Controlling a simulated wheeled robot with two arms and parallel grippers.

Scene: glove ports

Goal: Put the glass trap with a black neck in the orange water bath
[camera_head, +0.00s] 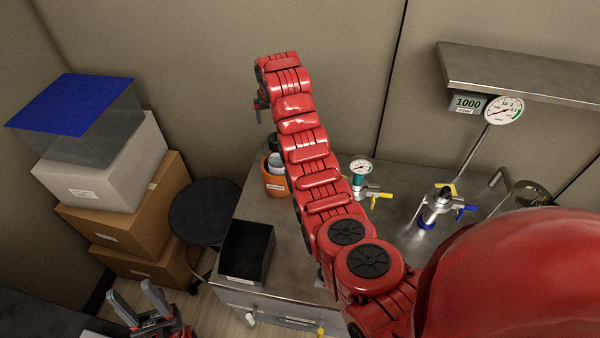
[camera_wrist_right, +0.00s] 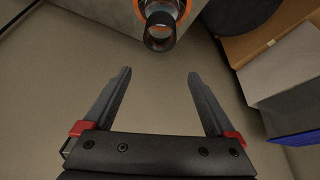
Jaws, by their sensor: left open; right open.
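The orange water bath (camera_head: 273,187) stands on the metal bench, partly hidden behind my right arm. A clear glass vessel with a black neck (camera_wrist_right: 160,31) shows in the right wrist view, with the orange rim of the bath around it. It appears to stand inside the bath; how deep it sits is hidden. My right gripper (camera_head: 262,106) is raised beyond and above the bath, mostly hidden by its wrist. In the right wrist view it is open and empty (camera_wrist_right: 160,82), apart from the black neck. My left gripper (camera_head: 138,296) is open and empty at lower left, away from the bench.
A black open bin (camera_head: 245,252) sits at the bench's left corner. A teal-bodied gauge fitting (camera_head: 358,181) and a blue-handled valve (camera_head: 436,207) stand on the right. A metal shelf (camera_head: 520,72) juts from the wall. A stool (camera_head: 205,212) and stacked boxes (camera_head: 105,200) stand left.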

